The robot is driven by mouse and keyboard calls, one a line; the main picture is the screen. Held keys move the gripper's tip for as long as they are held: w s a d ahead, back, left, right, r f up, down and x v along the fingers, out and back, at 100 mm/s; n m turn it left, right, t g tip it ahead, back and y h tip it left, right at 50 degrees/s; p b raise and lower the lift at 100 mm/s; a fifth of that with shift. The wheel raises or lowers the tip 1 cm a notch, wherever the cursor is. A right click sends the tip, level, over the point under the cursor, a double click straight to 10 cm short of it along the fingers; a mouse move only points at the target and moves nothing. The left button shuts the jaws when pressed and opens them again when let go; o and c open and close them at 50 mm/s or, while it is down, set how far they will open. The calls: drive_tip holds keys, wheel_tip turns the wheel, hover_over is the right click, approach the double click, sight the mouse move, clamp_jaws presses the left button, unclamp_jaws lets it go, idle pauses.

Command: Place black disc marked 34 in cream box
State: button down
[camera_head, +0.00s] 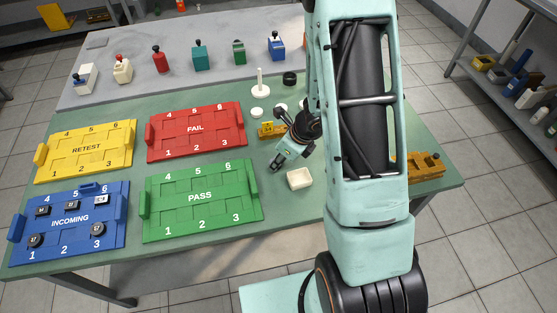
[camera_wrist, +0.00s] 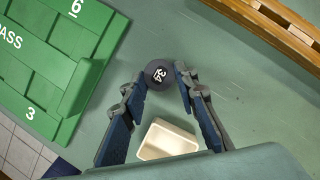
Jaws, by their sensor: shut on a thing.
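The black disc marked 34 (camera_wrist: 158,74) is between the fingertips of my gripper (camera_wrist: 161,72) in the wrist view, with its white number facing the camera. My gripper (camera_head: 278,162) is shut on it above the green table in the head view; the disc is not clear there. The cream box (camera_head: 300,178) is a small open-topped box on the table, just right of the fingertips and nearer the front edge. In the wrist view the cream box (camera_wrist: 168,141) shows between the fingers, below the disc, and its visible inside looks empty.
The green PASS tray (camera_head: 201,200) lies left of my gripper, with the red FAIL tray (camera_head: 195,131) behind it. The blue INCOMING tray (camera_head: 70,221) holds several parts. A yellow block (camera_head: 266,130) stands behind my gripper. An orange-brown rack (camera_head: 427,166) is at right.

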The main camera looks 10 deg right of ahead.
drive_tip(key=c, duration=1.5)
unclamp_jaws()
drive_tip(key=shift+r, duration=0.1)
